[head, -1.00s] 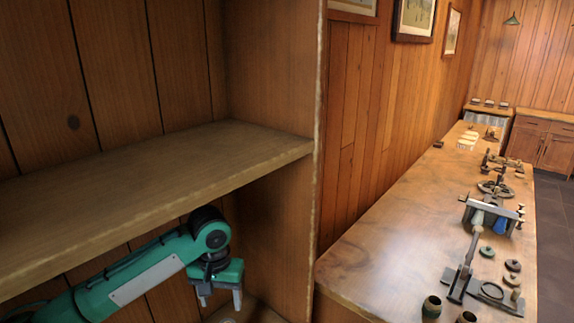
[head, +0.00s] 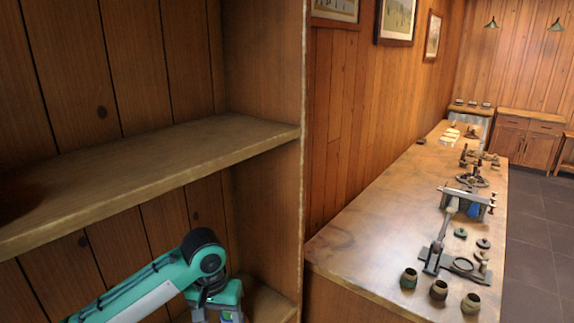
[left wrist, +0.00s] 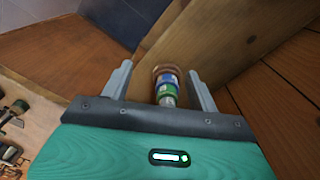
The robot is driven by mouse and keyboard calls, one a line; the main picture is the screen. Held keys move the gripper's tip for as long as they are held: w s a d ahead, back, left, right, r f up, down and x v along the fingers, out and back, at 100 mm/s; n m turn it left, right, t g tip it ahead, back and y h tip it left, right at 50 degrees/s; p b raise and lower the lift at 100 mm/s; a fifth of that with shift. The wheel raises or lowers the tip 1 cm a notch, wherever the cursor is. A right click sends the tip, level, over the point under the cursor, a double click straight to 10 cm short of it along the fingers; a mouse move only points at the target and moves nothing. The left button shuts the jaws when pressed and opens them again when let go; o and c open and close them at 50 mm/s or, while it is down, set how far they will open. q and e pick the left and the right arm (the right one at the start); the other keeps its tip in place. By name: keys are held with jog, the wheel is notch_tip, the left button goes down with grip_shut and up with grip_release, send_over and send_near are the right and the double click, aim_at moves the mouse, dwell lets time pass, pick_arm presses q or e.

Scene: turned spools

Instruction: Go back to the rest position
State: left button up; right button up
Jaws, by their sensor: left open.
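My left gripper (head: 226,312) is low in the head view, beneath the wooden shelf board, with its fingertips cut off by the frame's bottom edge. In the left wrist view the left gripper (left wrist: 160,68) has its two grey fingers apart. A small banded stack (left wrist: 166,90), brown, white, blue and green, shows in the space between the fingers. I cannot tell whether it touches either finger. Part of it also shows under the gripper in the head view (head: 231,318). My right gripper is not in view.
The shelf board (head: 150,165) runs above my left arm, and the unit's side panel (head: 265,220) stands to its right. A long counter (head: 360,225) to the right carries tools, rings and small pots (head: 438,290). Dark floor (head: 535,230) is open beyond it.

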pick_arm(q)
jog(key=s+d+f+m+t+h, duration=0.25)
jog(key=s+d+f, duration=0.25)
jog(key=s+f, duration=0.65)
jog(key=s+a+f+n+y, duration=0.2)
jog(key=s+a+f+y, duration=0.15)
jog(key=s+a, duration=1.15)
jog(key=s+d+f, duration=0.1)
jog(key=s+f, duration=0.1)
jog(key=f, duration=1.5)
jog(key=s+d+f, duration=0.1)
jog(key=s+f, duration=0.1)
jog(key=f, duration=1.4)
jog(key=s+a+f+g, duration=0.1)
jog(key=s+f, duration=0.8)
jog(key=s+a+f, duration=0.2)
jog(key=s+f, duration=0.7)
jog(key=shift+a+g, duration=0.3)
jog(key=shift+g, duration=0.05)
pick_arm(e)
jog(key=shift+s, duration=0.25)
